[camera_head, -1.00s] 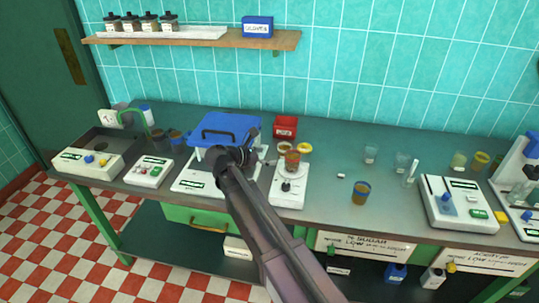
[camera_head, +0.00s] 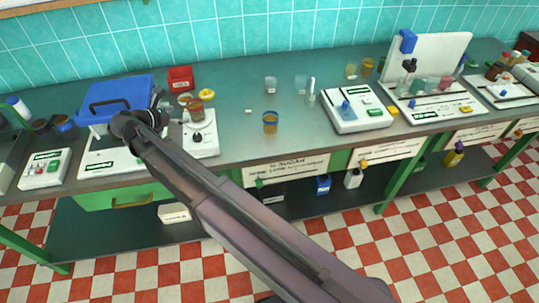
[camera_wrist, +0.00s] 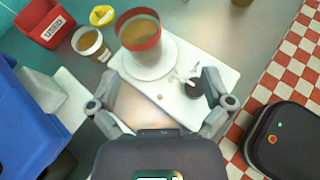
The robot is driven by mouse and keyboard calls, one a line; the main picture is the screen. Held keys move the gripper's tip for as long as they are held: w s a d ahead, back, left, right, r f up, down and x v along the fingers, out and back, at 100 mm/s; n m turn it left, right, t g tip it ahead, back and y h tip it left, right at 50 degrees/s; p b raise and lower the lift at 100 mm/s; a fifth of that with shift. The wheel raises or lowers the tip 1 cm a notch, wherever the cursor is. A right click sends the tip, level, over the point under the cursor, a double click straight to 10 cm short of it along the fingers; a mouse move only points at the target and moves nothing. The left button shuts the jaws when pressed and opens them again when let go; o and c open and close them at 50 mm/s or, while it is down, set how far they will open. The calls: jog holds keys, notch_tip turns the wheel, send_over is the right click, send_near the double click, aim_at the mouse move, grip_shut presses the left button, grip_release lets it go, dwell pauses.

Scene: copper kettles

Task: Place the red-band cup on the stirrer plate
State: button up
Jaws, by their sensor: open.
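The red-band cup (camera_wrist: 140,34) holds a brown liquid and stands upright on the round white top of the stirrer plate (camera_wrist: 215,72) in the wrist view. In the head view the cup (camera_head: 196,111) and the stirrer plate (camera_head: 203,147) are just right of my gripper (camera_head: 160,110), partly hidden by my arm. In the wrist view my gripper (camera_wrist: 160,88) has its fingers spread, with nothing between them. The cup is beyond the fingertips, apart from them.
A white cup (camera_wrist: 90,43), a yellow ring (camera_wrist: 102,15) and a red box (camera_wrist: 45,22) stand beside the stirrer plate. A blue-lidded device (camera_head: 116,97) is at its left.

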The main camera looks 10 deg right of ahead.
jog(key=s+d+f+m+g+y, duration=0.1)
jog(key=s+d+f+m+g, duration=0.1)
jog(key=d+m, duration=0.2)
jog(key=s+d+f+m+g+y, duration=0.1)
jog(key=s+d+f+m, duration=0.1)
jog(key=d, duration=0.6)
jog(key=s+d+f+m+g+y, duration=0.1)
jog(key=s+d+f+m+g, duration=0.1)
jog(key=d+m, duration=0.4)
jog(key=shift+s+d+f+g, duration=0.3)
jog(key=shift+s+f, duration=0.25)
jog(key=shift+f, duration=0.1)
jog(key=s+d+f+m+g+y, duration=0.2)
jog(key=s+d+m+y, duration=0.4)
jog(key=s+d+m, duration=0.3)
jog(key=shift+s+f+m+y, duration=0.4)
jog(key=shift+s+m, duration=0.6)
jog(key=shift+m, duration=1)
